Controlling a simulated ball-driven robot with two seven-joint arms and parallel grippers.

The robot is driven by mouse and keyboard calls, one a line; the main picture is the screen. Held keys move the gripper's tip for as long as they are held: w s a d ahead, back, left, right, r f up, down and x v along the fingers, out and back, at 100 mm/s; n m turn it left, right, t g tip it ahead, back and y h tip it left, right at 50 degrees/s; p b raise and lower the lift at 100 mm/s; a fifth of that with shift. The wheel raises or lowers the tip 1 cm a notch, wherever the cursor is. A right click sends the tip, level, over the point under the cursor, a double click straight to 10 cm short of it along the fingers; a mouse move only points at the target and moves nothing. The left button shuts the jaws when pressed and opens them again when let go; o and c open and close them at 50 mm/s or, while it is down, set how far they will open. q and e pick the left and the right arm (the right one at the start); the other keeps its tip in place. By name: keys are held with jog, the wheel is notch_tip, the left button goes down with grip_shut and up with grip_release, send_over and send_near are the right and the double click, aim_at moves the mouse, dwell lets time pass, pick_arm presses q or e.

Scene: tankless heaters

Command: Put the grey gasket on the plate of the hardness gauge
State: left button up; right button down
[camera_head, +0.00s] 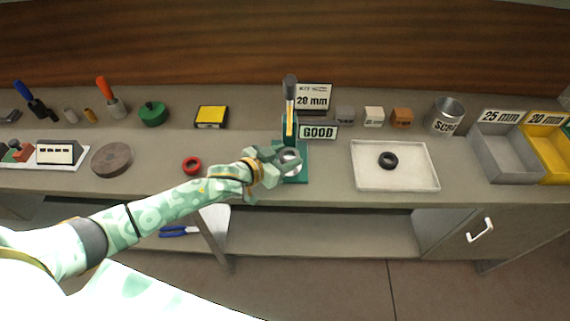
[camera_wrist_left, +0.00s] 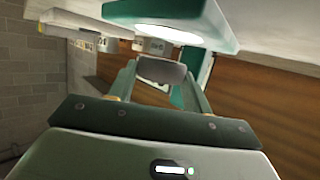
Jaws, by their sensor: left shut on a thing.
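The hardness gauge (camera_head: 290,112) stands near the middle of the counter, with a green base (camera_head: 297,178) and a dark-topped column. In the left wrist view its green base (camera_wrist_left: 175,10) lies across the top, with a pale round plate (camera_wrist_left: 155,33). My left gripper (camera_head: 284,160) is at the gauge, just over the plate. It is shut on the grey gasket (camera_wrist_left: 160,74), seen between the fingers in the left wrist view. Whether the gasket touches the plate I cannot tell. My right gripper is not in view.
A red ring (camera_head: 192,165) lies left of the gauge. A white tray (camera_head: 398,183) with a black ring (camera_head: 388,160) is to the right. A GOOD sign (camera_head: 319,132) stands close behind the gauge. Grey (camera_head: 505,160) and yellow (camera_head: 550,150) bins are far right.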

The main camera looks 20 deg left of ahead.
pick_arm(q)
notch_tip(320, 180, down, 3)
jog(key=shift+r+b, duration=0.15)
jog(key=shift+b, duration=0.2)
jog(key=shift+r, duration=0.15)
jog(key=o, duration=0.5)
jog(key=shift+s+f, duration=0.1)
jog(key=shift+f, duration=0.1)
jog(key=o, duration=0.5)
jog(key=shift+c, duration=0.2)
jog(key=shift+r, duration=0.3)
jog(key=p+v, duration=0.3)
jog(key=v, duration=0.9)
jog(key=shift+f, duration=0.1)
